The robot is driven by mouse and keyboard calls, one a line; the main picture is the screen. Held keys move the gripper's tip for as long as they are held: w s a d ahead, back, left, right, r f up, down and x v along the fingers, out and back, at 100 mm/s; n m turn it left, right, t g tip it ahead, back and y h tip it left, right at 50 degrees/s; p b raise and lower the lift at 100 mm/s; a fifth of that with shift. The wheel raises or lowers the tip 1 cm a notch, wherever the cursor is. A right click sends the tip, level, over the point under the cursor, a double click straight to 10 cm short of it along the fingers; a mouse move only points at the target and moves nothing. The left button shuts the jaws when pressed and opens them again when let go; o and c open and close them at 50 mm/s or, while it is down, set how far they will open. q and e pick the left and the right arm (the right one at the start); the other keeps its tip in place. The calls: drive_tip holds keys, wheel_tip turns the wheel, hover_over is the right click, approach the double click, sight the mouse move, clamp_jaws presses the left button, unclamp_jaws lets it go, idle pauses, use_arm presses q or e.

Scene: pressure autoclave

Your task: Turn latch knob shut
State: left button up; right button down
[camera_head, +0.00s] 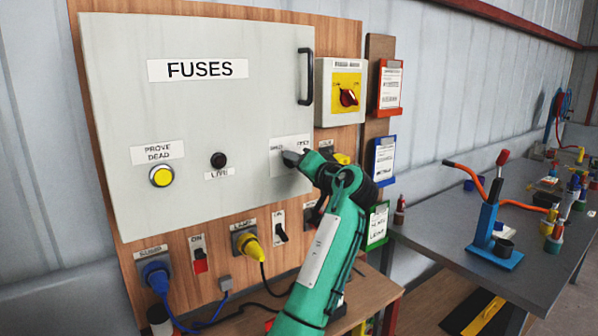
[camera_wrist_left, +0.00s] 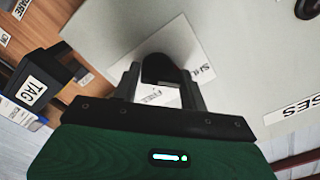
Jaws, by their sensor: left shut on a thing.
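The grey fuse cabinet door (camera_head: 240,110) carries a white label plate (camera_head: 283,169) around the latch knob. In the left wrist view the black latch knob (camera_wrist_left: 160,70) sits between the two fingers of my left gripper (camera_wrist_left: 160,85), which is shut on it. The label (camera_wrist_left: 205,75) beside it shows partly covered words. In the head view my left gripper (camera_head: 294,158) reaches the door's lower right and hides the knob, so its exact angle is unclear there. The door appears to lie against its box. My right gripper is in neither view.
A black door handle (camera_head: 306,77) is above my gripper. A red rotary switch (camera_head: 348,97) is to its right, with document holders beyond. Plugs and switches, including a yellow plug (camera_head: 250,245), line the board below. A grey workbench (camera_head: 440,235) stands right.

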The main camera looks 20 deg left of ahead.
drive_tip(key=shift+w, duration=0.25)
use_arm(q)
drive_tip(key=o, duration=0.9)
drive_tip(key=shift+o, duration=0.2)
drive_tip(key=shift+s, duration=0.1)
drive_tip(key=b+v, duration=0.2)
drive_tip(key=v, duration=1)
drive_tip(key=shift+b, duration=0.3)
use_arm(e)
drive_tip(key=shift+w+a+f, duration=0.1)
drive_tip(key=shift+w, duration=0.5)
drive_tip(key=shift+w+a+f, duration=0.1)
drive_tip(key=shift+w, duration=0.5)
use_arm(q)
drive_tip(key=shift+a, duration=0.1)
